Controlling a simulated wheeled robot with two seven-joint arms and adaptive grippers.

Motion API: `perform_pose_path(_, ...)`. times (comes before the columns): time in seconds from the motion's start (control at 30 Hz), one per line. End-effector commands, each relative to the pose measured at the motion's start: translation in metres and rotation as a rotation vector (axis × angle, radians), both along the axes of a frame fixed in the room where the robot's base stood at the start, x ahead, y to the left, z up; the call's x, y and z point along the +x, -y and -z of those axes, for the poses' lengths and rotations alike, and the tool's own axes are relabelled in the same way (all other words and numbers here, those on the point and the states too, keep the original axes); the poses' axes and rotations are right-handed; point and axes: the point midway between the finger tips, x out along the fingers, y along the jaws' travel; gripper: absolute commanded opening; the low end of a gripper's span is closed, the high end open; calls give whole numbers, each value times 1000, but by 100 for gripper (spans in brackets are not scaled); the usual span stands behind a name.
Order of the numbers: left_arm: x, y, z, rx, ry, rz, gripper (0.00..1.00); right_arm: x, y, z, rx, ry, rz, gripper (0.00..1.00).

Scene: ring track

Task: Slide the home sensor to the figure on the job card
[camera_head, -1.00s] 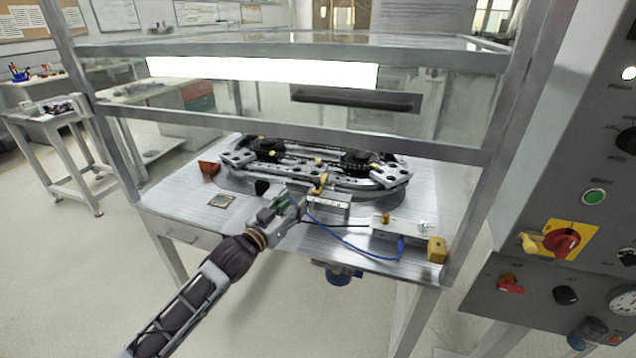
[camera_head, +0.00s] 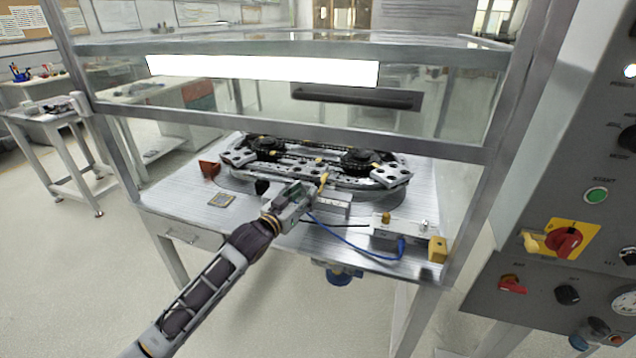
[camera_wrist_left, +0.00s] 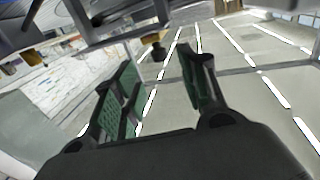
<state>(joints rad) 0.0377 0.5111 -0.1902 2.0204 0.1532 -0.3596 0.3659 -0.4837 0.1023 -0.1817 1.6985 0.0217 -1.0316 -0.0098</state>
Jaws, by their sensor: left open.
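The ring track (camera_head: 320,165) sits on the metal table, with a short pale rail (camera_head: 335,205) at its front edge. A small yellow piece (camera_head: 323,179) stands at that rail, just beyond my left gripper (camera_head: 306,190); I cannot tell for sure that it is the home sensor. My left gripper is open, its green pads apart in the left wrist view (camera_wrist_left: 163,85). A small dark knob (camera_wrist_left: 158,52) shows beyond and between the fingers, with nothing clearly gripped. A small card (camera_head: 221,200) lies flat at the left of the table; its figure is unreadable. My right gripper is out of view.
A blue cable (camera_head: 345,243) runs from near my gripper to a metal box (camera_head: 400,232) at right, beside a yellow block (camera_head: 437,249). A glass guard (camera_head: 240,115) frame stands over the table. A control panel (camera_head: 560,220) is at right. An orange-brown wedge (camera_head: 209,169) sits at left.

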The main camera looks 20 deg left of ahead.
Motion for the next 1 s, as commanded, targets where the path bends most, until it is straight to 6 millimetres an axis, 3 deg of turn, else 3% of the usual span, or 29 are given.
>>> perform_pose_path(1.0,70,19,0,-1,1,0,42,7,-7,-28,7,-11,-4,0)
